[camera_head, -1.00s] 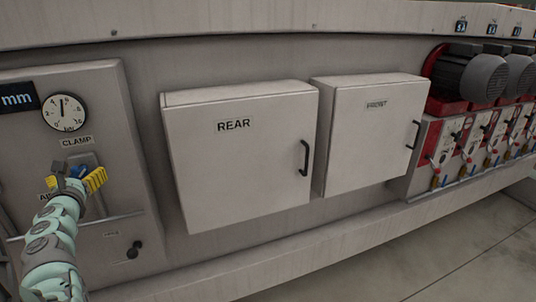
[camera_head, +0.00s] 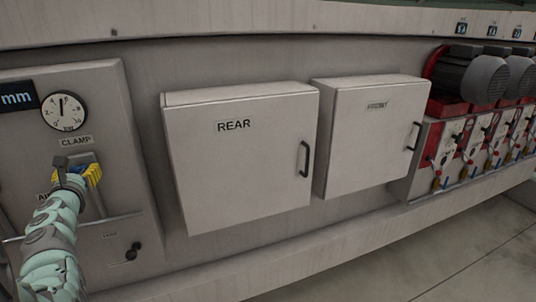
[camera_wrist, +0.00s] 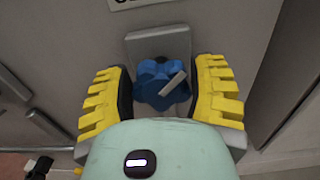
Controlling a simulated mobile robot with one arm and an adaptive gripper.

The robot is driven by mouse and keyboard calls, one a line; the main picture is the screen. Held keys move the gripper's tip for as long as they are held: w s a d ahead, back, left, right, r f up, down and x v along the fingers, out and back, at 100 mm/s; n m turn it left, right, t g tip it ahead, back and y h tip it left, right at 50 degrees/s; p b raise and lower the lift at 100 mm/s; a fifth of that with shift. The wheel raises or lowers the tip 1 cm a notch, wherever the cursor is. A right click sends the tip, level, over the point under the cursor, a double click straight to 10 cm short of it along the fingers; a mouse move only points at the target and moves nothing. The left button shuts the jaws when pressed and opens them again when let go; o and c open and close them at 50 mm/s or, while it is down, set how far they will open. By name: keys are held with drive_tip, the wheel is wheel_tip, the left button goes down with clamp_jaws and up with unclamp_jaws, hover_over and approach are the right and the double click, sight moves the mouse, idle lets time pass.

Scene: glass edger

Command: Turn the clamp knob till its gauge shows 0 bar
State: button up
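The clamp knob (camera_wrist: 162,84) is blue and lobed, with a light grey pointer bar, on a grey plate in the wrist view. My gripper (camera_wrist: 161,90) has its yellow fingers on either side of the knob, dark pads close to it. Whether both pads press on it is not clear. In the head view my gripper (camera_head: 80,174) is at the panel below the CLAMP label (camera_head: 76,141) and mostly hides the knob. The round white gauge (camera_head: 64,111) sits above the label. Its needle points nearly straight up; its small numbers are hard to read.
A small black knob (camera_head: 133,250) is low on the same panel (camera_head: 100,90). The REAR box (camera_head: 240,165) and FRONT box (camera_head: 368,145) protrude to the right, with black handles. Red motor units (camera_head: 455,135) stand at the far right.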

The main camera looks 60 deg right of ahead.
drive_tip(key=c, duration=0.5)
drive_tip(key=shift+c, duration=0.2)
